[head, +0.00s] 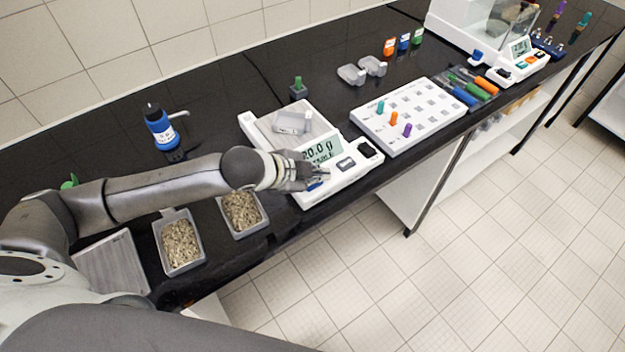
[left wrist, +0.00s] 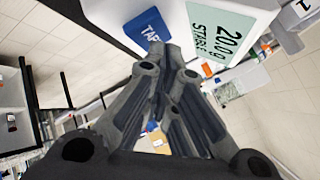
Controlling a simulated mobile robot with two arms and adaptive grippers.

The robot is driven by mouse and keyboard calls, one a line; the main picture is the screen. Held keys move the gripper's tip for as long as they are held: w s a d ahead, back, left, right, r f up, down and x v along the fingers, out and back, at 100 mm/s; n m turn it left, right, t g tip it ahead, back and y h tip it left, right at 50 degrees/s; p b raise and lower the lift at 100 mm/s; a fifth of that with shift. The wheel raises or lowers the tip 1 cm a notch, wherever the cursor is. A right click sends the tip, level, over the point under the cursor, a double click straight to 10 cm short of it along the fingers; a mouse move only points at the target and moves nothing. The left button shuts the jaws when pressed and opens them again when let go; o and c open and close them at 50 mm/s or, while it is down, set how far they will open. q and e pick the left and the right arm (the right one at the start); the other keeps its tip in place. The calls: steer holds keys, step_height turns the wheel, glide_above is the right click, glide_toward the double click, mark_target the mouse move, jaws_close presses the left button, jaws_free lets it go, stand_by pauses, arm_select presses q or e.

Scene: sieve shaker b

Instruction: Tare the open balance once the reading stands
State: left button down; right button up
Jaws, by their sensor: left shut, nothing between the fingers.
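The open balance (head: 334,183) is white and stands near the bench's front edge. Its display (head: 322,150) reads 20.0 g in the head view, partly behind my gripper. In the left wrist view the display (left wrist: 215,35) reads 20.0 g with the word STABLE. A grey dish (head: 292,122) sits on the balance's pan. The blue TARE button (left wrist: 147,27) shows just beyond my fingertips; it also shows in the head view (head: 315,187). My left gripper (head: 324,174) is shut and empty, at the balance's front panel. I cannot tell whether it touches the button. My right gripper is out of view.
Two trays of grain (head: 181,246) (head: 242,213) lie left of the balance, below my left arm. A blue bottle (head: 160,128) stands behind the arm. A white peg board (head: 407,130) is close on the right. A second balance (head: 518,62) stands far right.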

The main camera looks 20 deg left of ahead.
mark_target(315, 185)
arm_select(q)
steer(key=shift+f, duration=0.5)
stand_by(0.8)
steer(key=shift+r, duration=0.15)
steer(key=shift+r+p, duration=0.8)
steer(key=shift+p, duration=0.2)
steer(key=shift+r, duration=0.1)
step_height(315, 185, up, 5)
steer(key=p, duration=0.5)
steer(key=shift+p, duration=0.3)
steer(key=shift+f, duration=0.2)
